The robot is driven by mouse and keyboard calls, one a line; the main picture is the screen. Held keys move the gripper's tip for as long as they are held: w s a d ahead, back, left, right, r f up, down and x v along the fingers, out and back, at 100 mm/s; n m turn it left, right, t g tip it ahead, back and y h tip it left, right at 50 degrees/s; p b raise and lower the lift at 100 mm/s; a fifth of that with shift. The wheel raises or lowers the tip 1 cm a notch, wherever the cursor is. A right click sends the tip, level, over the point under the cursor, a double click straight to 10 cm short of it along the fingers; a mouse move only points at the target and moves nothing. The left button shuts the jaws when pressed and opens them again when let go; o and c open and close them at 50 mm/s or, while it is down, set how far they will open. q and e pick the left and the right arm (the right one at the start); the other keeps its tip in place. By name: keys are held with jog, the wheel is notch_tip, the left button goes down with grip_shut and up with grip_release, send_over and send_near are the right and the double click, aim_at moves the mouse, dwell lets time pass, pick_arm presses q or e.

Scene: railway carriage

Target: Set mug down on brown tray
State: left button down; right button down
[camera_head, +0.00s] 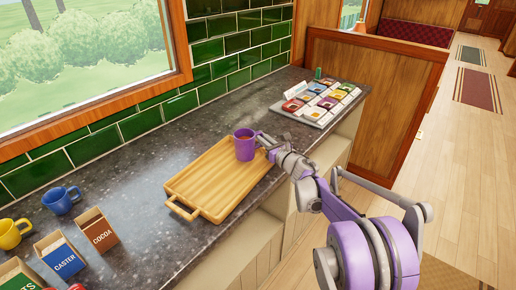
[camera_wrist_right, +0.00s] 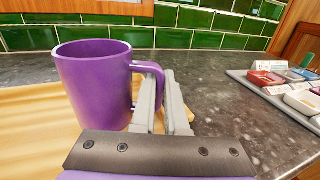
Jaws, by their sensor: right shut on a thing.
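The fingers of my right gripper, also in the head view (camera_head: 266,143), are shut on the mug's handle. Whether the mug's base touches the tray (camera_wrist_right: 30,115) is hard to tell. My left gripper is not in view.
A blue mug (camera_head: 61,199), a yellow mug (camera_head: 12,233), a cocoa box (camera_head: 98,230) and a blue caster box (camera_head: 62,256) stand at the left. Bare counter (camera_head: 150,165) lies behind the tray.

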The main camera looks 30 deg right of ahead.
jog(key=shift+f, duration=1.8)
jog(key=shift+f+b, duration=0.2)
jog(key=shift+b, duration=0.1)
jog(key=c, duration=0.9)
grip_release()
jog(key=shift+c, duration=0.2)
